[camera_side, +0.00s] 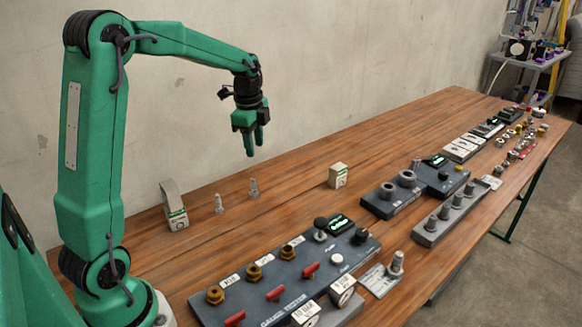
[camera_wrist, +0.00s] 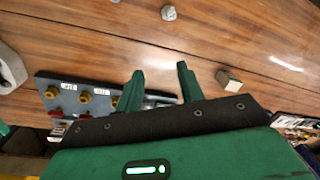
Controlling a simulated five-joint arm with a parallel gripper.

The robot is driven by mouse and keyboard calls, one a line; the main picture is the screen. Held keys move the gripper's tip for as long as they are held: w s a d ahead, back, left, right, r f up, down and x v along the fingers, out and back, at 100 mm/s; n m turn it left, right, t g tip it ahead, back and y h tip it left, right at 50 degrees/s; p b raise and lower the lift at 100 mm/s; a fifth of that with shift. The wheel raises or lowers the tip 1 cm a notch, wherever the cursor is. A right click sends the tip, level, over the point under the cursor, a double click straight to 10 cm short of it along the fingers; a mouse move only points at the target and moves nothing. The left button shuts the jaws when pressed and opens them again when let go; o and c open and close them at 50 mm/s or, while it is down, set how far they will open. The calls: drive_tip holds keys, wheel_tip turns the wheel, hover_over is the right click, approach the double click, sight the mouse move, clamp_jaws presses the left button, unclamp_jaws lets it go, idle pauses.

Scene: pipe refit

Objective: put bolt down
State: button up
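Another grey bolt-like part (camera_side: 396,264) stands on a small labelled plate near the front edge.
A dark gauge tester panel (camera_side: 290,270) with brass fittings and red levers lies in front. A small beige block (camera_side: 338,176) and a grey-white block with a strap (camera_side: 174,206) stand behind. A grey rack with several pegs (camera_side: 456,215) lies right. Bare table surrounds the bolts.

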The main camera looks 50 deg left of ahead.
drive_tip(key=s+d+r+n+t, duration=0.2)
drive_tip(key=s+d+r+n, duration=0.45)
drive_tip(key=s+d, duration=0.35)
drive_tip(key=s+d+f+n+t, duration=0.1)
drive_tip(key=s+d+n, duration=0.4)
drive_tip(key=s, duration=0.5)
drive_tip(key=shift+d+n+t, duration=0.35)
drive_tip(key=shift+d+t, duration=0.45)
drive_tip(key=shift+d, duration=0.25)
drive_tip(key=shift+s, duration=0.1)
drive_tip(key=shift+o, duration=0.8)
